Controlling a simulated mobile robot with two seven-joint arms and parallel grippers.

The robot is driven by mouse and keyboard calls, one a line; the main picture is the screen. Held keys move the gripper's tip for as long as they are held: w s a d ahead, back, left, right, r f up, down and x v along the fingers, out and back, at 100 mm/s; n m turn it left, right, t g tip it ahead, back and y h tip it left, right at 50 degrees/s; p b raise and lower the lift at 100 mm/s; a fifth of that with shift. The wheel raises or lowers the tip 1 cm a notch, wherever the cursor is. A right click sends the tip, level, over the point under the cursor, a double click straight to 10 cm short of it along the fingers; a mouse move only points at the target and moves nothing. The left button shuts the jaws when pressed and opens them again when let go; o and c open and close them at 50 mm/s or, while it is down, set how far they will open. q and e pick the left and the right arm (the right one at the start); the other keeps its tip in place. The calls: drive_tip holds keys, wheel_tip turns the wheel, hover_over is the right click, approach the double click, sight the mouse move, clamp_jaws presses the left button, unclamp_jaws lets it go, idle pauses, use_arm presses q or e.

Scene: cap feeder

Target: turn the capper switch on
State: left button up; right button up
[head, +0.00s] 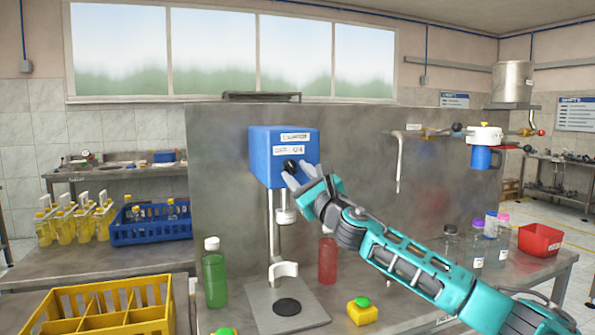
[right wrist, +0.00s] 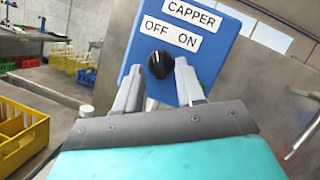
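The blue capper box (head: 265,150) is mounted on a pole in front of the steel panel. In the right wrist view, its white labels read CAPPER and OFF ON. My right gripper (head: 298,172) is at the front of the box, by the knob (head: 291,165). In the right wrist view its two fingers (right wrist: 159,82) are apart, one on each side of the knob, with gaps showing; contact is not visible. My left gripper is not in view.
Below the box are a capper stand (head: 262,312), a green bottle (head: 215,275), a red bottle (head: 328,260) and a yellow block with a green button (head: 362,311). A yellow crate (head: 60,328) is at the front left. Several bottles and a red bin (head: 540,240) stand right.

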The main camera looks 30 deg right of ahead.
drive_tip(key=shift+w+r, duration=0.1)
drive_tip(key=shift+w, duration=0.25)
drive_tip(key=shift+s, duration=0.1)
clamp_jaws()
